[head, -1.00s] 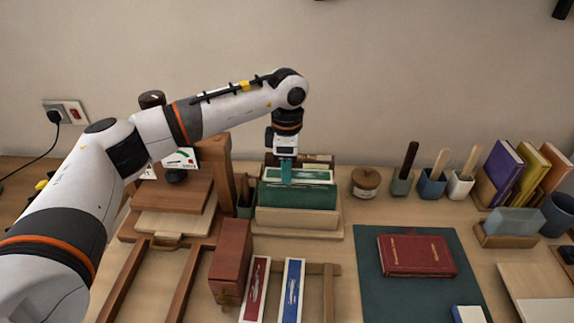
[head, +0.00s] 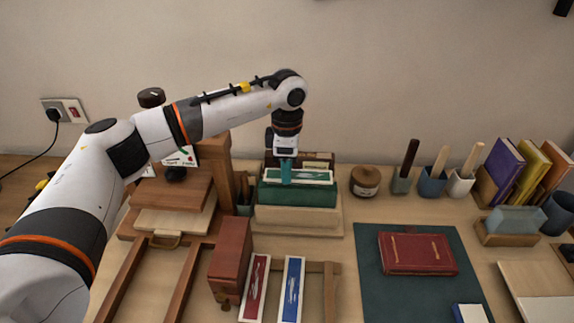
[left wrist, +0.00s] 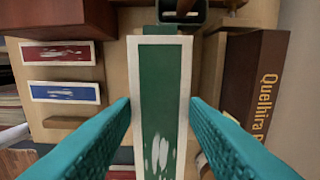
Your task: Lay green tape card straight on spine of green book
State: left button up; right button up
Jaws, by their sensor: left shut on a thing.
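The green book (head: 297,196) lies in a wooden holder on the table, with pale blocks in front of it. The green tape card (head: 314,177), a green strip with a white border and white marks, lies along the top of the green book. My left gripper (head: 286,172) points down with teal fingers shut on the card. In the left wrist view, the fingers sit at both long edges of the card (left wrist: 158,85), which looks straight between them. The card hides most of the book there, so I cannot tell whether they touch. My right gripper is not in view.
A red card (head: 255,288) and a blue card (head: 291,290) lie in front, beside a brown box (head: 231,262). A wooden press (head: 180,195) stands left. A round jar (head: 366,180) is close on the right. A red book (head: 416,253) lies on a dark mat (head: 385,295).

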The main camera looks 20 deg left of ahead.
pick_arm(q)
jog(key=shift+f+b, duration=0.9)
jog(key=shift+f, duration=0.45)
dwell(1.3)
jog(key=o, duration=1)
jog(key=shift+r, duration=0.15)
jog(key=shift+r+p, duration=2.15)
jog(key=shift+r, duration=1.25)
